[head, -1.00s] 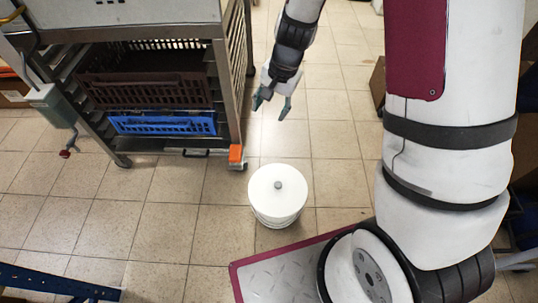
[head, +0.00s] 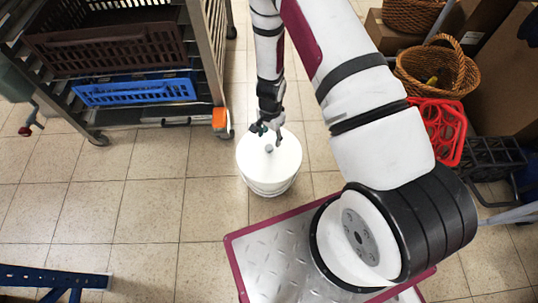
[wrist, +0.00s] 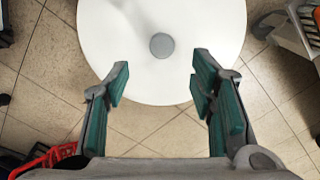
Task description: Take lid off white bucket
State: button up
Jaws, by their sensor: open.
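The white bucket (head: 268,183) stands upright on the tiled floor, just beyond my base plate. Its round white lid (head: 285,160) sits on top, with a small grey knob (head: 269,149) at the centre. My gripper (head: 266,138) is open and empty, close above the lid near the knob. In the wrist view the lid (wrist: 205,25) fills the upper middle and the knob (wrist: 161,45) lies ahead of and between the two teal-padded fingers (wrist: 158,90). The knob is not between the pads. I cannot tell whether a fingertip touches the lid.
A metal rack (head: 205,60) with a brown crate (head: 105,45) and a blue crate (head: 135,91) stands to the left. Wicker baskets (head: 437,70), a red basket (head: 440,130) and cardboard boxes are at the right. A blue metal frame (head: 50,280) is at lower left. Floor left of the bucket is clear.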

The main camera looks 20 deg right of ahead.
aim_at(269, 147)
jog(key=f+b, duration=0.1)
jog(key=f, duration=0.1)
jog(key=f+b, duration=0.1)
jog(key=f, duration=0.2)
jog(key=f+b, duration=0.1)
jog(key=f, duration=0.2)
jog(key=shift+a+f+b, duration=0.2)
jog(key=shift+a+b, duration=0.05)
jog(key=shift+b, duration=0.05)
jog(key=shift+r, duration=0.1)
grip_shut()
